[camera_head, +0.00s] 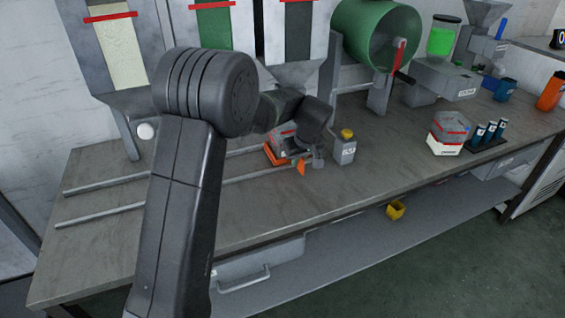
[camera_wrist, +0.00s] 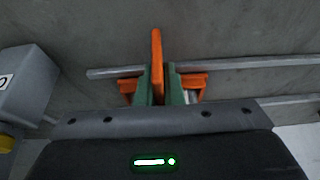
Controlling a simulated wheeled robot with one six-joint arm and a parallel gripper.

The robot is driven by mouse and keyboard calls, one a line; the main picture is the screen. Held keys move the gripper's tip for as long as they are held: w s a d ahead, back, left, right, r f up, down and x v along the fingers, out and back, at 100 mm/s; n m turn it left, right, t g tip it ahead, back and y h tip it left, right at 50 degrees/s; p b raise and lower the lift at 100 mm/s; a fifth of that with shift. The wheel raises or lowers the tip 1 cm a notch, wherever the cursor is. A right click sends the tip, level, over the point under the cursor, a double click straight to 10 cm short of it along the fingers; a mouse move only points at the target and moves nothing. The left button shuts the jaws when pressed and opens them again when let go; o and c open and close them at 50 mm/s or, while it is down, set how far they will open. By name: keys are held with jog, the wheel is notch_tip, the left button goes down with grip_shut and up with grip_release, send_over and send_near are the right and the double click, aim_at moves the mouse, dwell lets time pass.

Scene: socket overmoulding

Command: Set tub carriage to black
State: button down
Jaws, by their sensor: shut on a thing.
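The orange tub carriage (camera_head: 273,154) sits on two rails on the bench, in the picture below the third, darkest-filled hopper (camera_head: 298,32). A grey tub with a red band (camera_head: 283,133) appears to sit on it, partly hidden by my arm. My gripper (camera_head: 308,160) is shut on the carriage's upright orange handle (camera_head: 301,169). In the wrist view the handle (camera_wrist: 156,62) stands between my gripper's green fingers (camera_wrist: 159,85), with orange carriage parts at both sides. Exact alignment under the hopper outlet cannot be told.
A cream-filled hopper (camera_head: 121,50) and a green-filled hopper (camera_head: 213,28) stand to the left. The rails (camera_head: 120,183) run clear leftward. A grey box with a yellow button (camera_head: 344,149) stands close right of my gripper. A green drum (camera_head: 378,40) stands behind right.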

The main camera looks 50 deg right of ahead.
jog(key=shift+s+d, duration=0.4)
jog(key=shift+d, duration=0.2)
jog(key=c, duration=1.6)
grip_release()
jog(key=shift+s+d, duration=0.15)
jog(key=shift+d, duration=0.05)
jog(key=shift+o, duration=0.2)
jog(key=v, duration=1.3)
jog(key=shift+r, duration=0.45)
jog(key=shift+a, duration=0.15)
